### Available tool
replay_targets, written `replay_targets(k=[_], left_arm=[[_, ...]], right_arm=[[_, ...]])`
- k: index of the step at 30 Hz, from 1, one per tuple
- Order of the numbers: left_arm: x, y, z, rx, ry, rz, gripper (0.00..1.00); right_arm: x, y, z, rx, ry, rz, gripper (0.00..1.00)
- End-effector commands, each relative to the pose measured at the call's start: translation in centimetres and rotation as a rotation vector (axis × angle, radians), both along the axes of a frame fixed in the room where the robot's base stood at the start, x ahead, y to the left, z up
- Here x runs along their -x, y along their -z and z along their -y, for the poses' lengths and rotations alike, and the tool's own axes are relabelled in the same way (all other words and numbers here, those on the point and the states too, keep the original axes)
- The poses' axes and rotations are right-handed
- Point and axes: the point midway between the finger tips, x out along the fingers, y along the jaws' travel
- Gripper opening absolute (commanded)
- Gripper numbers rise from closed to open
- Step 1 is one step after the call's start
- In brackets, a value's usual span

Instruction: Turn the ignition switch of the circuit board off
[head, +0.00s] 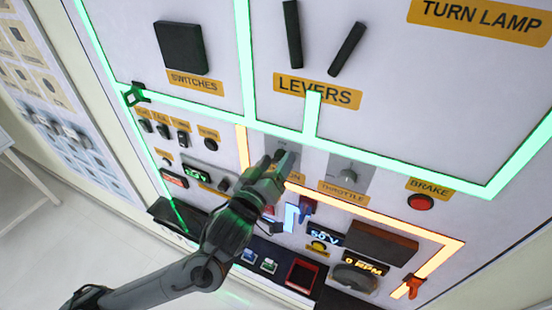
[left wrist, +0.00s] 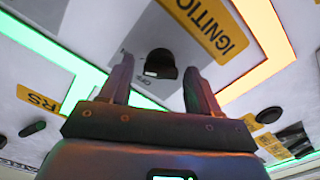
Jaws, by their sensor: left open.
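The ignition switch (left wrist: 160,63) is a black rotary knob on a grey plate, beside a yellow IGNITION label (left wrist: 208,25) in the left wrist view. "OFF" is faintly readable on the plate. My left gripper (head: 273,160) is at the circuit board in the head view and covers most of the switch and its label. In the left wrist view its two fingers (left wrist: 158,80) are spread, one on each side of the knob, with gaps showing. I cannot tell how close the tips are to the plate. The right gripper is not in view.
The throttle knob (head: 347,177) is just right of my left gripper. The red brake button (head: 421,202) is further right. Small switches (head: 182,138) and displays are at the left, two black levers (head: 292,35) above. Green and orange glowing strips cross the board.

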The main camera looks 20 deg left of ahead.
Motion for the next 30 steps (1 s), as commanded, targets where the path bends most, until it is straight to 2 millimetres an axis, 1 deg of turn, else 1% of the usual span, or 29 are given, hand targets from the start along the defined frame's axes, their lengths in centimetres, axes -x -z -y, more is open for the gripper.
replay_targets(k=[4,12,22,23,30], left_arm=[[-0.58,-0.01,0.04,0.0,0.001,-0.001,0.62],[-0.63,0.04,0.06,0.0,0.001,-0.001,0.62],[-0.61,0.03,0.06,0.0,0.001,-0.001,0.12],[-0.61,0.03,0.06,0.0,0.001,-0.001,0.1],[-0.6,0.01,0.09,0.024,0.001,-0.003,0.1]], right_arm=[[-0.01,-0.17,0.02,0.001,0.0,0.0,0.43],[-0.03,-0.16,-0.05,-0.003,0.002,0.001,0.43],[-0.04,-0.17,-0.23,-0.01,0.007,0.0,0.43],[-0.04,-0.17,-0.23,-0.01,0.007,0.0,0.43],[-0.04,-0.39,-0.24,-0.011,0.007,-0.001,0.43]])
